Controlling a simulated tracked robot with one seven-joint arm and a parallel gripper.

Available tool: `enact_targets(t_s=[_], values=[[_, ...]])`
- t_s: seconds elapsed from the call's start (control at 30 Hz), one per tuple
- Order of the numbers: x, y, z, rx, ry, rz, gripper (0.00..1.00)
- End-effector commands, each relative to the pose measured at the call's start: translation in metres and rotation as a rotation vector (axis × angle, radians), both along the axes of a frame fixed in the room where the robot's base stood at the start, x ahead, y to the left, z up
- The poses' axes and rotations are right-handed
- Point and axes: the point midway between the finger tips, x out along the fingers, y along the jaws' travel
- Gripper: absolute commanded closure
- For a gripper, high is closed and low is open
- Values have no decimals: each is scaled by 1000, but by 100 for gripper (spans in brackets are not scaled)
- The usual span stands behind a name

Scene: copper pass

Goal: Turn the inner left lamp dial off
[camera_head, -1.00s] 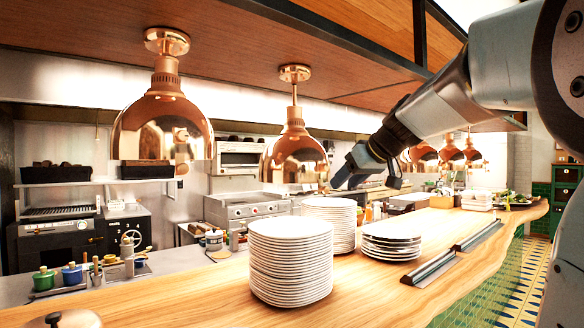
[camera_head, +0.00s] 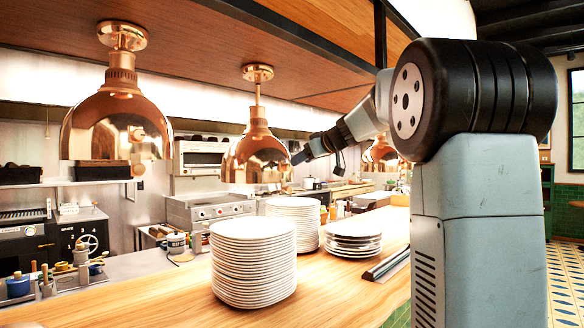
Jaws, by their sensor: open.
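Copper heat lamps hang over the wooden pass counter. The nearest lamp (camera_head: 117,115) is at the left, and a second lamp (camera_head: 257,145) hangs to its right and farther off. A third lamp (camera_head: 380,152) shows partly behind my arm. I cannot make out the inner left lamp dial for certain. My gripper (camera_head: 297,156) is open, small in the picture, just right of the second lamp's shade. I cannot tell whether it touches the shade. No object shows between its fingers.
A tall stack of white plates (camera_head: 253,270) stands on the wooden counter (camera_head: 335,300), with a second stack (camera_head: 292,212) and a lower stack (camera_head: 352,246) behind it. A dark metal rail (camera_head: 388,264) lies right of them. Pots and kitchen equipment fill the left.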

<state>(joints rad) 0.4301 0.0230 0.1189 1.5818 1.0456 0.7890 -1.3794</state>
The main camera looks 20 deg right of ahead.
Motion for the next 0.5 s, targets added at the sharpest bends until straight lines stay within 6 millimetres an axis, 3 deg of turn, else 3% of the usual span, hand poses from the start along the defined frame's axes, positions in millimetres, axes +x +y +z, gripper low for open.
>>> enact_targets(t_s=[0.3, 0.5], values=[[42, 18, -19, 0, 0, 0, 46], [52, 23, -24, 0, 0, 0, 46]])
